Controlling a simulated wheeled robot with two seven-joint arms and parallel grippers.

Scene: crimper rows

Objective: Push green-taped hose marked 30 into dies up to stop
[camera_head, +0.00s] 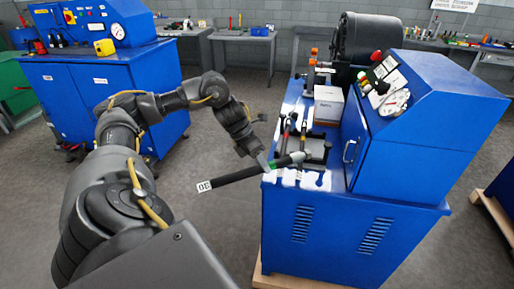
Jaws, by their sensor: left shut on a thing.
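The black hose (235,178) has a white tag marked 30 (204,186) at its left end and a green tape band (272,164) further right. My left gripper (265,162) is shut on the hose close to the green tape. The hose is nearly level, tilted slightly up to the right. Its right end, with a grey tip (299,156), is over the blue machine's front ledge. The large black round head (366,38) stands at the back of the blue machine (414,140); its die opening is not visible from here. My right gripper is out of view.
Hand tools (286,132) and a white box (328,104) lie on the machine's ledge, close to the hose's right end. A control panel with buttons (376,80) is on the right. Another blue machine (100,80) stands at left. The floor between is clear.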

